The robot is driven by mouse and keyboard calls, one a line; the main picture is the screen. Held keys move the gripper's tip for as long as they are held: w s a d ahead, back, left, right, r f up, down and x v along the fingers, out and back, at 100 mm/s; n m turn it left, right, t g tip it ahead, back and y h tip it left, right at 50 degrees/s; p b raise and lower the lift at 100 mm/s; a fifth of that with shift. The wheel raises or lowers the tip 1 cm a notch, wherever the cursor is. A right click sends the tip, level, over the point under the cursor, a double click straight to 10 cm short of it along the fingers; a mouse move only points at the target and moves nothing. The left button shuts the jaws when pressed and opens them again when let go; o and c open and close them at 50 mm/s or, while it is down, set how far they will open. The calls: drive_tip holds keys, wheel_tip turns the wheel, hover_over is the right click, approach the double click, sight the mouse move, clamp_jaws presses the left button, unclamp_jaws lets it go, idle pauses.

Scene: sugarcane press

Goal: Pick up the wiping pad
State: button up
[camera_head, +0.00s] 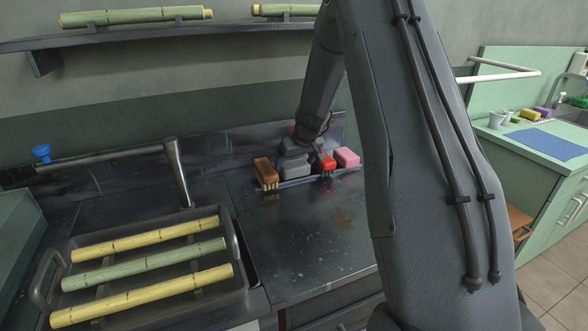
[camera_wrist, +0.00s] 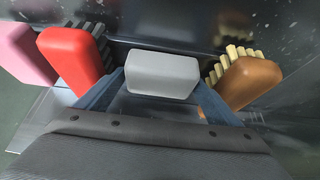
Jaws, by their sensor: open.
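A light grey block, which looks like the wiping pad (camera_wrist: 162,74), sits between a red brush and a brown brush. It also shows in the head view (camera_head: 295,166) on the dark counter near the wall, partly hidden under my wrist. My gripper (camera_wrist: 160,92) is open, with one blue finger on each side of the grey pad in the wrist view. I cannot tell whether either finger touches the pad.
The red brush (camera_wrist: 72,58) and brown brush (camera_wrist: 245,80) flank the pad closely. A pink sponge (camera_head: 346,157) is beside the red brush. A tray (camera_head: 240,268) of cane stalks lies at left; a cane shelf (camera_head: 230,28) hangs above. The front counter is clear.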

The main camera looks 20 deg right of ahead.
sight(294, 163)
drive_tip(key=shift+c, duration=0.5)
drive_tip(key=c, duration=0.8)
drive_tip(key=shift+r, duration=0.1)
wheel_tip(294, 163, up, 18)
drive_tip(key=shift+f+b, duration=0.1)
drive_tip(key=shift+b, duration=0.85)
